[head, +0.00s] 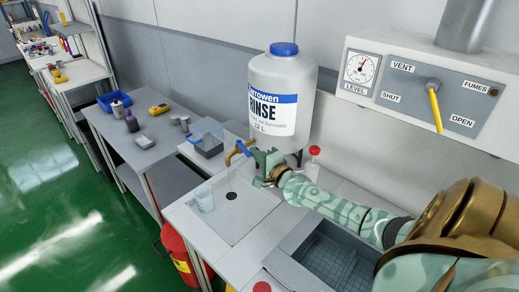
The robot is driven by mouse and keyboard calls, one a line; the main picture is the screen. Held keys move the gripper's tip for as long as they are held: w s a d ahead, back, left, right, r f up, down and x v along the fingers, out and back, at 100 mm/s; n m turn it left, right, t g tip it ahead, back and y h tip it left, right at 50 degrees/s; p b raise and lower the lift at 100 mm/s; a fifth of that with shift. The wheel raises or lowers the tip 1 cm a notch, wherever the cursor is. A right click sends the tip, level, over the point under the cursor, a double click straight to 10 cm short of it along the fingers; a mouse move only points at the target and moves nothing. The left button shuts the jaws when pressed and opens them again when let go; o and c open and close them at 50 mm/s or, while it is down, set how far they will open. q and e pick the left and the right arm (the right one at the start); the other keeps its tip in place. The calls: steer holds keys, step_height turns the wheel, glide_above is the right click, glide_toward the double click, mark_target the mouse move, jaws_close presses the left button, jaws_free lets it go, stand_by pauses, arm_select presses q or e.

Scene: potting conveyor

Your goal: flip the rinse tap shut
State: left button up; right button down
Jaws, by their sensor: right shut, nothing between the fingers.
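The rinse tank (278,100) is a white bottle with a blue cap and a "RINSE" label. It stands behind the sink (235,210). Its brass tap (229,156) points left over the sink and has a blue lever (241,148). My right gripper (259,157) is right beside the lever, shut with nothing in it. I cannot tell whether it touches the lever. The gripper hides part of the tap's body and the tank's base. I cannot see whether liquid runs from the spout. My left gripper is out of view.
A clear cup (205,198) stands at the sink's left. A red-capped bottle (313,163) is behind my right arm. A grey basin (335,262) lies in front. A vent panel (425,92) with a yellow lever is on the wall. A bench (150,150) stands left.

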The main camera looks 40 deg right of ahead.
mark_target(240, 148)
steer(key=a+m+g+h+p, duration=0.1)
steer(key=h+p, duration=0.1)
steer(key=a+m+h+p, duration=0.2)
steer(key=h+p, duration=0.1)
steer(key=w+a+m+g+h+p, duration=0.1)
steer(key=m+h+p, duration=0.1)
steer(key=shift+a+r+g+h+p, duration=0.15)
steer(key=shift+a+g+h+p, duration=0.1)
steer(key=shift+g+h+p, duration=0.05)
steer(key=w+a+m+g+h+b, duration=0.1)
steer(key=m+g+h+b, duration=0.1)
steer(key=h, duration=0.1)
steer(key=w+a+m+g+h+b, duration=0.1)
steer(key=m+g, duration=0.1)
steer(key=shift+w+a+h, duration=0.35)
steer(key=shift+h, duration=0.05)
steer(key=shift+s, duration=0.15)
